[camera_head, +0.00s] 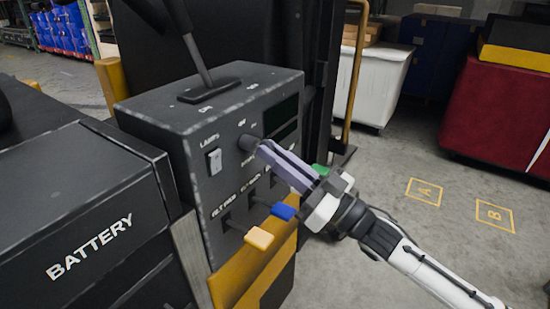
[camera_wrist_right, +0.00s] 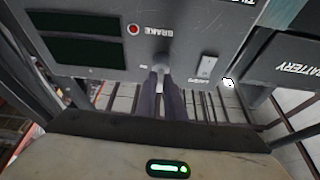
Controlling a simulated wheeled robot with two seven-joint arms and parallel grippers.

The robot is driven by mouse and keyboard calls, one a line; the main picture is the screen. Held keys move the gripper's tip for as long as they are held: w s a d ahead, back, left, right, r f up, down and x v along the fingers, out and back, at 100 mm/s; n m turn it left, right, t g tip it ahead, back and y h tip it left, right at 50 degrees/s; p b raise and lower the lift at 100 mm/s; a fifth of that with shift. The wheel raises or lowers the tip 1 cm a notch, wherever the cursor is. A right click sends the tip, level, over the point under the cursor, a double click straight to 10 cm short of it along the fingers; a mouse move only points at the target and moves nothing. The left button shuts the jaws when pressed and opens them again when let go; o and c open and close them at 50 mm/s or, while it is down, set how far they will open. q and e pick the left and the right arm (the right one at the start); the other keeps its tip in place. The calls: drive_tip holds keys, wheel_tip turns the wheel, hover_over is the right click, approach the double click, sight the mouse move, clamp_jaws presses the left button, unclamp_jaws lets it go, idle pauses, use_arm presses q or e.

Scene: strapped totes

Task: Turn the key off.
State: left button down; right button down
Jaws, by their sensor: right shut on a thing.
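The key (camera_head: 247,143) sits in the front face of the dark grey control panel (camera_head: 205,185), right of the white LAMPS switch (camera_head: 214,161). My right gripper (camera_head: 262,150) reaches in from the lower right and is shut on the key. In the right wrist view the key's round grey end (camera_wrist_right: 162,62) shows between the two fingertips, near the BRAKE label. The fingers hide part of the key, and I cannot read its turned position. My left gripper is not in view.
Tan (camera_head: 259,239), blue (camera_head: 283,211) and green (camera_head: 320,169) lever knobs stick out below the key, close to my right gripper. A lever (camera_head: 197,55) rises from the panel top. The BATTERY box (camera_head: 90,250) stands at left. Floor at right is open.

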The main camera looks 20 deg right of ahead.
drive_tip(key=shift+n, duration=0.4)
drive_tip(key=c, duration=1.9)
unclamp_jaws()
drive_tip(key=shift+b+v, duration=0.85)
drive_tip(key=shift+v, duration=4.35)
drive_tip(key=shift+d, duration=0.1)
